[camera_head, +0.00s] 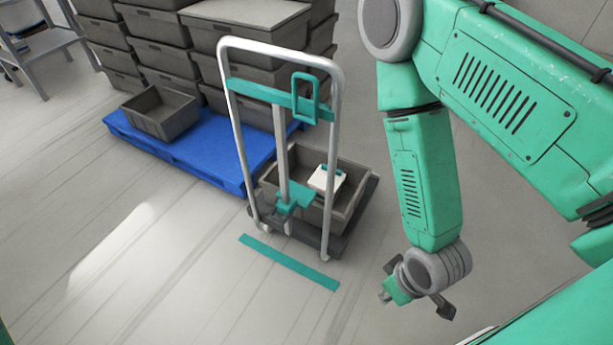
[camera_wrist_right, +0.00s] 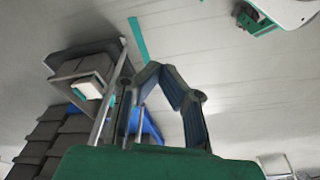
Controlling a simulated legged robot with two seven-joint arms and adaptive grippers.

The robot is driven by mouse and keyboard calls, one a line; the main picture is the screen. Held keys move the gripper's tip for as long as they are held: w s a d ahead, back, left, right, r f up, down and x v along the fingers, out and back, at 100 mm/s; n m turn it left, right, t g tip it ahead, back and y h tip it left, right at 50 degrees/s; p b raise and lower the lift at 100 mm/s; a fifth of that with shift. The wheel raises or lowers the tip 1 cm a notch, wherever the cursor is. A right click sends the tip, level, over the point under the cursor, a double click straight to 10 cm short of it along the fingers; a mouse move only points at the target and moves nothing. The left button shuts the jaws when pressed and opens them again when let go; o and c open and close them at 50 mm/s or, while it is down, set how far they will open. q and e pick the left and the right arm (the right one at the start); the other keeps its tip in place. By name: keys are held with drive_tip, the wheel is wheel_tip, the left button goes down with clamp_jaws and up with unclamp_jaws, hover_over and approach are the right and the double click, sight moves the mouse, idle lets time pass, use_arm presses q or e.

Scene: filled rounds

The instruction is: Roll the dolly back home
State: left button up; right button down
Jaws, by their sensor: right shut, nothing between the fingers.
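The dolly (camera_head: 333,130) stands on the floor in the middle of the head view, with a tall silver handle frame, a teal crossbar and a teal loop. A grey crate (camera_head: 350,170) rides on its dark base, with a white box (camera_head: 327,179) with a teal handle in it. The dolly's handle (camera_wrist_right: 108,98) also shows in the right wrist view. A teal strip (camera_head: 288,262) lies on the floor in front of the dolly. My right gripper (camera_head: 418,289) is shut and empty, to the right of the dolly and apart from it. My left gripper is out of view.
A blue pallet (camera_head: 185,160) with stacked grey crates (camera_head: 250,40) and a single open crate (camera_head: 160,112) stands close behind and left of the dolly. A grey shelf (camera_head: 40,45) is at the far left. The floor in front and at left is clear.

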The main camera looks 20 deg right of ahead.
drive_tip(key=w+a+f+n+t+y+b, duration=0.1)
drive_tip(key=w+a+f+n+t+b, duration=0.15)
drive_tip(key=w+n+t, duration=0.4)
drive_tip(key=n+t+b, duration=0.7)
drive_tip(key=n+t, duration=0.2)
drive_tip(key=n, duration=0.1)
approach(334, 163)
drive_tip(key=s+a+r, duration=0.2)
drive_tip(key=s+a, duration=0.2)
drive_tip(key=s, duration=0.1)
drive_tip(key=w, duration=0.4)
drive_tip(key=w+d+b, duration=0.1)
drive_tip(key=w, duration=0.3)
drive_tip(key=w+b, duration=0.1)
drive_tip(key=w, duration=0.3)
drive_tip(key=shift+d, duration=0.15)
drive_tip(key=shift+w+d, duration=0.45)
